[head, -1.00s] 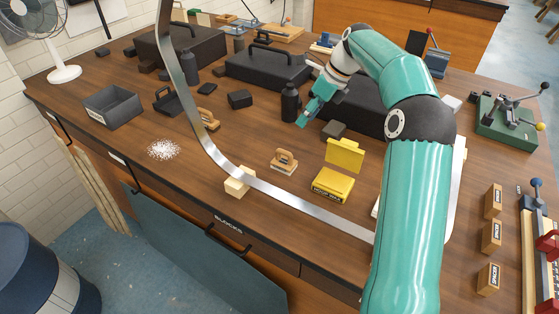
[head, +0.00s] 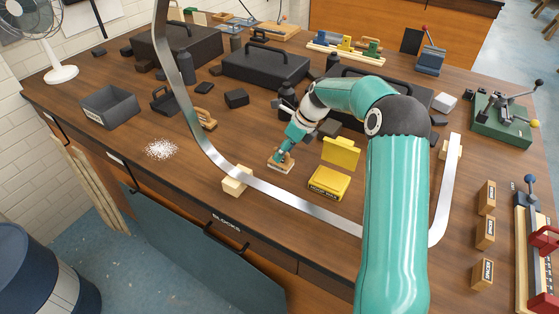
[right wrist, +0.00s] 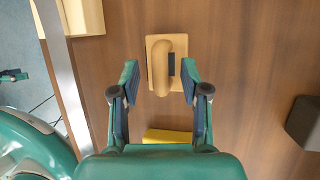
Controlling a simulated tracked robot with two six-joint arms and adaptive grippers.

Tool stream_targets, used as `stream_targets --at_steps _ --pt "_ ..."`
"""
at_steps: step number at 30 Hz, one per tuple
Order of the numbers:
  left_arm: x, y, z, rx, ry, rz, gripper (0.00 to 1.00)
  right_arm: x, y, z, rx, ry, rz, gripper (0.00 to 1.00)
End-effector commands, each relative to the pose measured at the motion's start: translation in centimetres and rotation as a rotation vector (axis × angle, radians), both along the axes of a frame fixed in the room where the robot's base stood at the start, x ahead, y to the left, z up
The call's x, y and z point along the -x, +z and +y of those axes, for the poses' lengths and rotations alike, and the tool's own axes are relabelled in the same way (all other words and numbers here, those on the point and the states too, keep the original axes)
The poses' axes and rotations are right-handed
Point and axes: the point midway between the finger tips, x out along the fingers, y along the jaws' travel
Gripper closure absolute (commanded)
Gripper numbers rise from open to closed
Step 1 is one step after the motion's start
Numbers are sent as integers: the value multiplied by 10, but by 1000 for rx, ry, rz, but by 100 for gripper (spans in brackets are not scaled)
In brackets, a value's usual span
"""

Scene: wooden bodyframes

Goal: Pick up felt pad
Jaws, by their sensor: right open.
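A small wooden pad with a curved handle (head: 285,168), which seems to be the felt pad, lies on the wooden bench left of the open yellow box. In the right wrist view the pad (right wrist: 160,64) shows a square base with a rounded handle. My right gripper (head: 281,156) is over it, pointing down. In the right wrist view the open fingers (right wrist: 160,82) stand apart to the left and right of the pad, with nothing held. Whether a finger touches it I cannot tell.
The open yellow box (head: 328,184) stands close by on the right. A long bent metal strip (head: 290,199) runs past in front, by a pale wooden block (head: 237,180). A similar handled piece (head: 206,119) lies farther left. A dark bottle (head: 287,98) stands behind.

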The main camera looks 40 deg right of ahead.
Motion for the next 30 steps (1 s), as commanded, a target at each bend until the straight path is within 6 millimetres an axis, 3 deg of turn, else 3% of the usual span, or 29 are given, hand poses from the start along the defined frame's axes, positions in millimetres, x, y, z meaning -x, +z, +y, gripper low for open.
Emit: stream_targets --at_steps 9,18,30 --pt "0 1 0 0 0 0 0 -2 -6 2 1 0 -1 54" --pt "0 1 0 0 0 0 0 -2 -6 2 1 1 0 100" --pt "0 1 0 0 0 0 0 -3 -4 2 2 1 -1 100"
